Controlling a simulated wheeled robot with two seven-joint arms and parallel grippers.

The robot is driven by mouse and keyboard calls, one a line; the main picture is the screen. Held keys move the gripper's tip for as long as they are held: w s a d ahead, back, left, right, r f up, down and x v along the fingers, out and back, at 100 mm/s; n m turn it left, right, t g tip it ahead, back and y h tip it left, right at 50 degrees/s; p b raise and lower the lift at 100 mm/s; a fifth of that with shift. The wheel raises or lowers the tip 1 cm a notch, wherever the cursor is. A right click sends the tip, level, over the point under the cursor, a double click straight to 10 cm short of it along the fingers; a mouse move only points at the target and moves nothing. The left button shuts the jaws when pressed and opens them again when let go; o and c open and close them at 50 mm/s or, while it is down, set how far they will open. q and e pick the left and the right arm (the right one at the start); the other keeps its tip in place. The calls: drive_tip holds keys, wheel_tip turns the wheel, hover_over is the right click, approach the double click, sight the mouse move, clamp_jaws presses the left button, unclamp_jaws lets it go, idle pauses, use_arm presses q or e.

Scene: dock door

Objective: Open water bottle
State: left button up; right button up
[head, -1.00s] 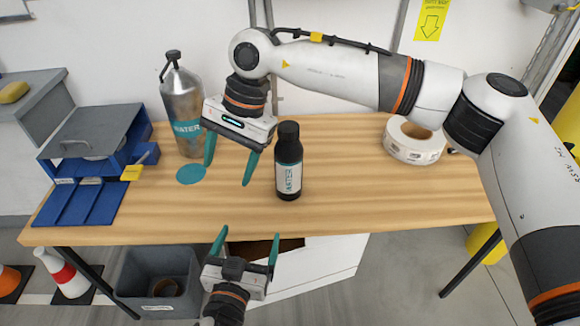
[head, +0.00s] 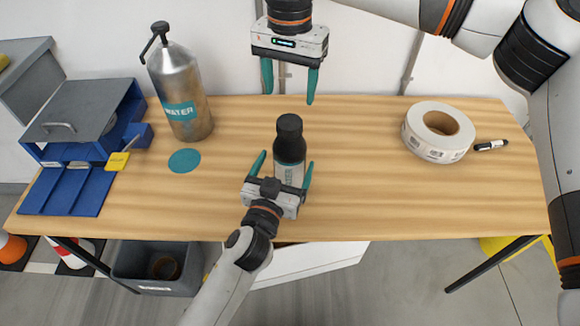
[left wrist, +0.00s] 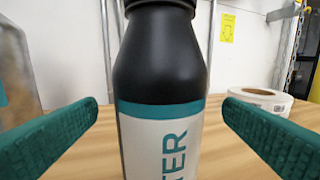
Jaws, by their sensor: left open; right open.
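A black water bottle (head: 289,140) with a black cap (head: 289,123) and a pale label stands upright near the middle of the wooden table. In the left wrist view the bottle (left wrist: 163,60) fills the centre, with "TER" readable on its label. My left gripper (head: 283,168) is open, at the bottle's front side, with one teal finger on either side of it. In the left wrist view both fingers show apart from the bottle. My right gripper (head: 289,84) is open and empty, above and behind the bottle cap in the picture.
A metal WATER flask (head: 181,90) stands at the back left beside a teal disc (head: 185,160). A blue organiser (head: 75,190) sits at the left end. A label roll (head: 414,143) and a marker (head: 491,145) lie at the right. A grey bin (head: 140,272) stands below the front edge.

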use_arm(q)
drive_tip(key=x, duration=0.3)
drive_tip(key=shift+w, duration=0.2)
use_arm(e)
drive_tip(key=shift+s+r, duration=0.1)
use_arm(q)
drive_tip(key=shift+w+d, duration=0.2)
drive_tip(key=shift+w, duration=0.25)
